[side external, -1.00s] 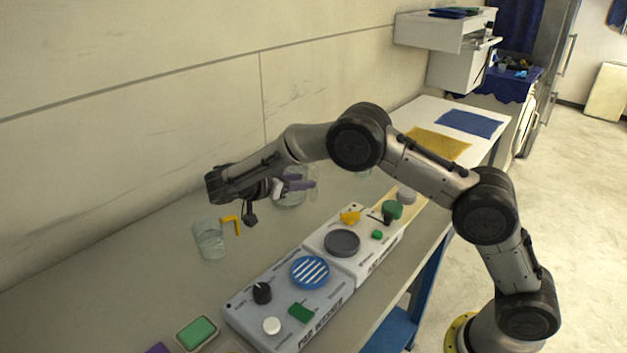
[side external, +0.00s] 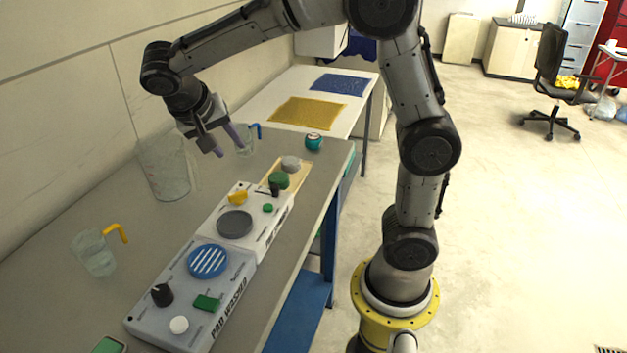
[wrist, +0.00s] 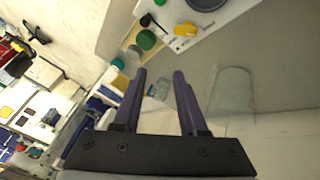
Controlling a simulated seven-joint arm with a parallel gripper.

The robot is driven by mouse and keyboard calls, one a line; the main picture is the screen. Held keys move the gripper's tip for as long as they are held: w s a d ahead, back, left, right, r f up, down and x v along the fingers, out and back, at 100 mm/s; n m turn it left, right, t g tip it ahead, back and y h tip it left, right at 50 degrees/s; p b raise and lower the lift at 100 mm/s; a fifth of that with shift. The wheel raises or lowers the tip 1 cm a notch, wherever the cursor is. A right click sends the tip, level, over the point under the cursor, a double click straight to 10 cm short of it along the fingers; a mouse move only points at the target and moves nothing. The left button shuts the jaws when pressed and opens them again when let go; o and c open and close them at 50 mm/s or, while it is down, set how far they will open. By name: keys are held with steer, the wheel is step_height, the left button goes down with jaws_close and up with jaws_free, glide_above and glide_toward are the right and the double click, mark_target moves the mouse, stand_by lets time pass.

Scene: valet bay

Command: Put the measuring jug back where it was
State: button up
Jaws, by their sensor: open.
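Three clear glass vessels stand on the grey worktop (side external: 60,300); I cannot tell for certain which is the measuring jug. A jug with a yellow handle (side external: 95,254) stands at the near left. A tall, wide vessel (side external: 165,168) without a visible handle stands by the wall and shows in the wrist view (wrist: 232,92). A small jug with a blue handle (side external: 245,142) is farther back, partly hidden by my fingers. My gripper (side external: 227,146) is open and empty, its purple fingers tilted down. In the wrist view the small jug (wrist: 161,89) appears between the fingers (wrist: 159,76), seemingly beyond them.
Grey-white pad washer units (side external: 190,290) with knobs and pads line the front edge. A wooden board (side external: 297,172) with round pads and a teal ball (side external: 313,141) lie farther back. Yellow (side external: 307,113) and blue (side external: 340,84) cloths lie on the white table. Worktop is clear between the vessels and washers.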

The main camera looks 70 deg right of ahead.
steer(key=s+a+n+t+y, duration=0.2)
steer(key=s+n, duration=0.3)
steer(key=s, duration=0.5)
steer(key=s+a+f+n+t+y, duration=0.1)
steer(key=s+a+n+t+y, duration=0.2)
steer(key=s, duration=0.6)
steer(key=n+y, duration=0.1)
steer(key=n, duration=0.1)
steer(key=shift+s+n+y, duration=0.3)
steer(key=shift+s, duration=0.05)
